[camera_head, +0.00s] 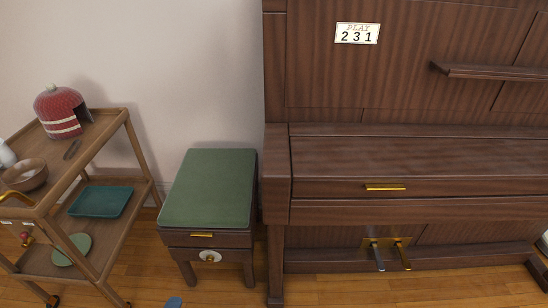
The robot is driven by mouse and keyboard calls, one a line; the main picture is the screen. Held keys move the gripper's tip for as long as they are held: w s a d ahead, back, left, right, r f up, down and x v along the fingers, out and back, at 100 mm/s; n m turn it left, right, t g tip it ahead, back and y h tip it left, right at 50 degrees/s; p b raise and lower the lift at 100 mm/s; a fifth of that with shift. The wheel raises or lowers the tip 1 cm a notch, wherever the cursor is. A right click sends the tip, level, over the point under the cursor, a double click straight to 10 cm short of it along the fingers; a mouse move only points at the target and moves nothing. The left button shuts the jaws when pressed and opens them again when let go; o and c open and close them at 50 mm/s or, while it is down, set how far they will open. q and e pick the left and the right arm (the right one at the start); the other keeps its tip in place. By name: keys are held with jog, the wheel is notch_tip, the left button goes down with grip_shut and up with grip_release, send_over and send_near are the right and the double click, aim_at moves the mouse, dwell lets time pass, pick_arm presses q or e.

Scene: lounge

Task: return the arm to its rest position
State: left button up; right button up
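Neither of my arms nor either gripper shows in the head view. A dark wooden upright piano (335,85) fills the right side, with its lid closed and a brass handle (385,187) on the front. A bench with a green cushion (210,188) stands to the left of the piano.
A two-tier wooden cart (128,113) stands at the left, holding a red domed item (61,107), a brown bowl (25,172), a teal tray (101,201) and a green plate (72,249). Brass pedals (402,254) stick out below the piano. A little wooden floor (228,297) is clear in front.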

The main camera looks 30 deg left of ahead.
pick_arm(q)
jog(key=s+d+r+n+g+h, duration=0.5)
jog(key=s+r+h, duration=0.3)
jog(key=r, duration=0.5)
jog(key=shift+d+n+t+y, duration=0.7)
jog(key=shift+d+n+t, duration=0.6)
jog(key=shift+d+n, duration=2)
notch_tip(320, 180, up, 10)
jog(key=t+p, duration=0.1)
jog(key=p, duration=1.2)
jog(key=shift+w+d, duration=0.15)
jog(key=shift+w, duration=0.2)
pick_arm(e)
notch_tip(320, 180, up, 10)
jog(key=m+t, duration=0.1)
jog(key=shift+w, duration=0.3)
